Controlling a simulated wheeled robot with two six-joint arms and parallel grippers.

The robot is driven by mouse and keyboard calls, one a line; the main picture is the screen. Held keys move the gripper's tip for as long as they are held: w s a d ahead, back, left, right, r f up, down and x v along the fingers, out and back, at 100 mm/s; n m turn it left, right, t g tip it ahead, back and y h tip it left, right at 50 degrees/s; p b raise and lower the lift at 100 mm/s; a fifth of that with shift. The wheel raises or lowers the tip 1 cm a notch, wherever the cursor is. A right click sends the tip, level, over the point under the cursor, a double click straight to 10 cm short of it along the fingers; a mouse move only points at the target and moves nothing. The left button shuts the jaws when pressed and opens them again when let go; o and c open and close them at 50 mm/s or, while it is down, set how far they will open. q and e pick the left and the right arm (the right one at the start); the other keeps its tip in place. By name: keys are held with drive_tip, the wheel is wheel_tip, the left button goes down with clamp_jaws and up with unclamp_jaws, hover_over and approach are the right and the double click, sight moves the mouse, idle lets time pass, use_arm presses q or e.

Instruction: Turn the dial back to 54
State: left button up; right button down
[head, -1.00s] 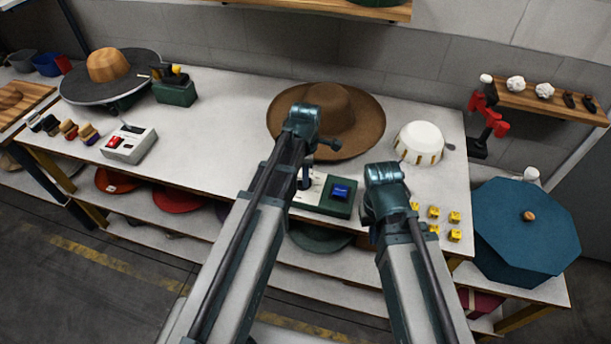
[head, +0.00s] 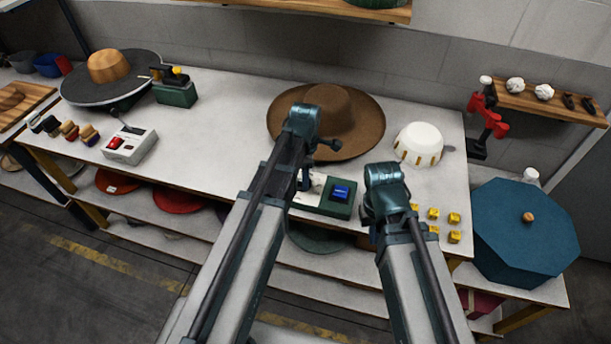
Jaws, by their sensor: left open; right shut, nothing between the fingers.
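A dark green control box (head: 340,209) with a blue panel (head: 342,193) sits near the table's front edge. A pale face shows at its left part, partly behind my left arm. I cannot make out the dial or any number on it. My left gripper (head: 306,184) points down at the left end of the box, open and partly hidden by its own arm; I cannot tell whether it touches the dial. My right gripper (head: 370,216) is just right of the box, shut and empty, its fingertips mostly hidden behind its arm.
A brown hat (head: 345,122) lies behind the box. A white ribbed bowl-like piece (head: 419,143) and several yellow cubes (head: 433,214) are to the right. A white box with a red switch (head: 130,146) stands left. The white table (head: 215,135) is clear between them.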

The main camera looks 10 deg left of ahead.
use_arm(q)
wheel_tip(320, 180, up, 13)
drive_tip(key=p, duration=1.3)
drive_tip(key=shift+r, duration=0.15)
drive_tip(key=s+d+f+m+b, duration=0.2)
drive_tip(key=s+m, duration=0.3)
drive_tip(key=m, duration=0.3)
drive_tip(key=s+d+f+m+b, duration=0.3)
drive_tip(key=s+d+m, duration=0.1)
drive_tip(key=m, duration=0.4)
drive_tip(key=s+d+f+m+y+b, duration=0.1)
drive_tip(key=s+d+f+m+b, duration=0.1)
drive_tip(key=s+m, duration=0.4)
drive_tip(key=d+m, duration=0.1)
drive_tip(key=m, duration=0.1)
drive_tip(key=shift+d+f+m+b, duration=0.2)
drive_tip(key=shift+d+m+b, duration=0.1)
drive_tip(key=shift+d, duration=0.05)
